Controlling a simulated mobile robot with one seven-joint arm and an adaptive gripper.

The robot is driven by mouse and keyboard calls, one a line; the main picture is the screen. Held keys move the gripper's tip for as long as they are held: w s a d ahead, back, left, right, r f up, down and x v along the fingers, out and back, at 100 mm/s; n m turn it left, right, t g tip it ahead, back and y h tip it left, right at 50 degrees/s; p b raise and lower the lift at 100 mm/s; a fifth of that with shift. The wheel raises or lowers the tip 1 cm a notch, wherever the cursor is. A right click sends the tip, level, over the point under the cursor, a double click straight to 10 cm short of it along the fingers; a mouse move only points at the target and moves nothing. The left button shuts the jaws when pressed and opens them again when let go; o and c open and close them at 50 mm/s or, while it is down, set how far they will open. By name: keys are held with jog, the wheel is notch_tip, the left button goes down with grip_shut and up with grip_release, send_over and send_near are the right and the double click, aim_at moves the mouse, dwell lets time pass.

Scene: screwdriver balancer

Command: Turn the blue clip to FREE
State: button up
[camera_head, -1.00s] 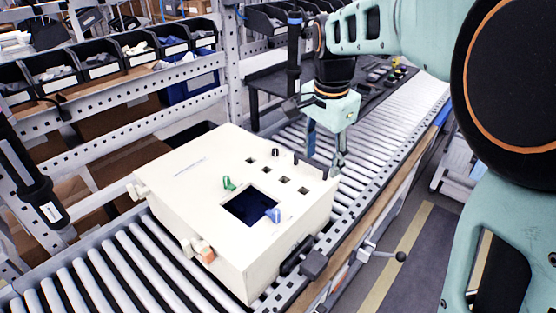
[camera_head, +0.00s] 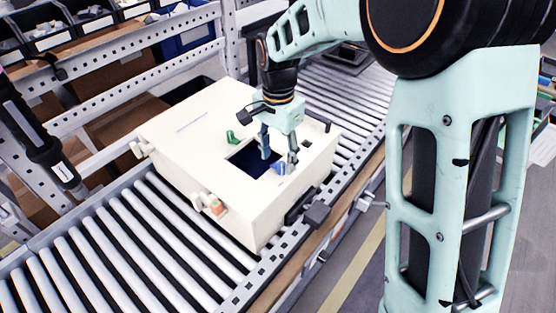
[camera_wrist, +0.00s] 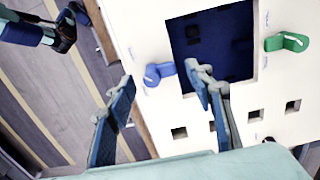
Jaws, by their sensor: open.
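The blue clip (camera_head: 279,168) sits at the edge of the dark square opening (camera_head: 243,165) in the white box's top (camera_head: 185,130). It also shows in the wrist view (camera_wrist: 158,74), its rounded end on the white panel beside the opening. My gripper (camera_head: 279,157) is open and points down over the clip. In the wrist view the fingertips (camera_wrist: 162,79) are on either side of the clip, with a gap to the left finger; whether the right finger touches it I cannot tell. No FREE marking is legible.
A green clip (camera_head: 232,137) stands at the opening's opposite edge and also shows in the wrist view (camera_wrist: 287,42). Small square holes (camera_wrist: 179,133) lie near my right finger. The box rests on a roller conveyor (camera_head: 130,240). Parts bins (camera_head: 95,20) stand behind.

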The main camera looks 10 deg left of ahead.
jog(key=shift+f, duration=1)
jog(key=c, duration=1.2)
jog(key=shift+o, duration=0.2)
